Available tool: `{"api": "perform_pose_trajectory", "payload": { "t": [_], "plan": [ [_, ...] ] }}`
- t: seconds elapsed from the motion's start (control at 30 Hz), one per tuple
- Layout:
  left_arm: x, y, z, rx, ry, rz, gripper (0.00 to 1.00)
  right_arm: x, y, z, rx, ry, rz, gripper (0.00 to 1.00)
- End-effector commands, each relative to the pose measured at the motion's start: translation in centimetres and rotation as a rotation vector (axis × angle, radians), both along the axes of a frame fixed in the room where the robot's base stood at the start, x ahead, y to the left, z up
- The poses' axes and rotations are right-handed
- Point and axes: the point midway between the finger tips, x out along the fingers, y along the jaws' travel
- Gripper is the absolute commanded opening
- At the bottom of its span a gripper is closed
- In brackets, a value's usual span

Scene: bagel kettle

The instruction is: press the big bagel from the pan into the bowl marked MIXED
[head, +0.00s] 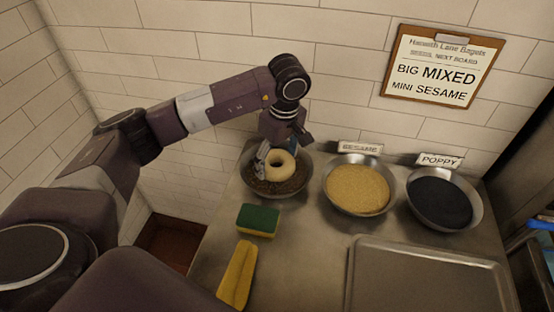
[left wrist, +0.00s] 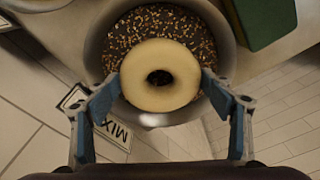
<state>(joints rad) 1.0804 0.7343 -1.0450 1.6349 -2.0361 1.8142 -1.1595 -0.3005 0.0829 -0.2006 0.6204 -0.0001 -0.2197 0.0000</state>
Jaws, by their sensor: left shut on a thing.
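The big bagel (head: 281,165) is pale, plain and ring-shaped. My left gripper (head: 270,152) is shut on it, over the bowl of mixed seeds (head: 301,190). In the left wrist view the bagel (left wrist: 160,92) sits between the two blue fingertips (left wrist: 161,84), in front of dark seeds with light specks. Whether its underside touches the seeds is hidden. The MIXED card (left wrist: 114,134) shows partly behind a finger in the left wrist view. The pan in the task cannot be told for sure; a metal tray (head: 425,245) lies at the front right, its visible part empty. My right gripper is not in view.
The sesame bowl (head: 358,190) and the poppy bowl (head: 441,204) stand to the right, each with a card behind. A green and yellow sponge (head: 258,220) and a yellow object (head: 237,275) lie at the left counter edge. A clipboard (head: 432,70) on the wall reads "BIG MIXED, MINI SESAME".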

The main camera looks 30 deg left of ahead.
Motion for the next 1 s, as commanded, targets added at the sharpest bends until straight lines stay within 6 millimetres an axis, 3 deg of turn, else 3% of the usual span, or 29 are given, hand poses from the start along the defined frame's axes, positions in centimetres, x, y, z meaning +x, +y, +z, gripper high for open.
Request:
{"api": "perform_pose_trajectory", "payload": {
  "t": [1.0],
  "plan": [
    [0.01, 0.01, -0.66, 0.000, 0.000, 0.000, 0.48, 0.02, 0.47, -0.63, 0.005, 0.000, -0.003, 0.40]
  ]
}}
